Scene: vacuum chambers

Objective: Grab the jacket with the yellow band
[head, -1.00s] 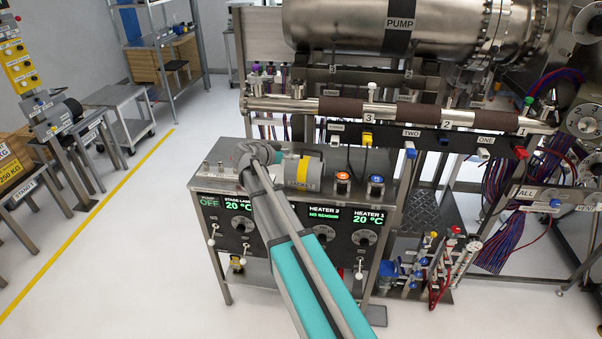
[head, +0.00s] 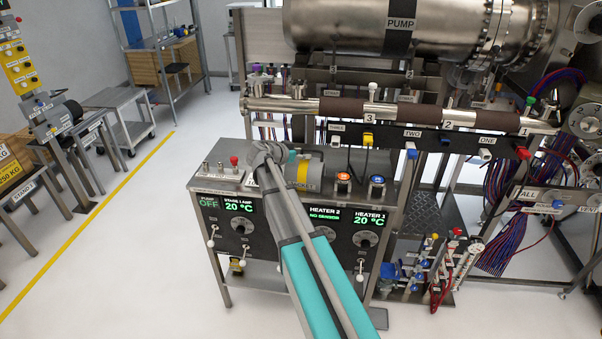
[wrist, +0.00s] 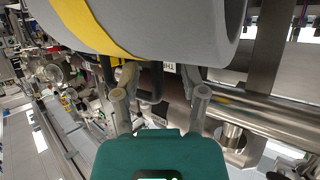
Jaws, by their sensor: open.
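The jacket (head: 315,172) is a grey cylinder with a yellow band (head: 302,173), lying on top of the heater control cart. In the wrist view the jacket (wrist: 190,25) fills the top, with its yellow band slanting across the left part. My gripper (wrist: 160,88) is open, with two grey fingers apart just below the jacket's edge in that view. Nothing is held between them. I cannot tell whether a fingertip touches the jacket. In the head view my wrist covers the jacket's left end and the fingers are hidden.
The control cart (head: 215,183) carries a red knob (head: 234,160) left of my wrist and orange (head: 343,178) and blue (head: 377,180) buttons right of the jacket. A pipe with brown sleeves (head: 341,107) and a black labelled rail (head: 430,138) run behind it.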

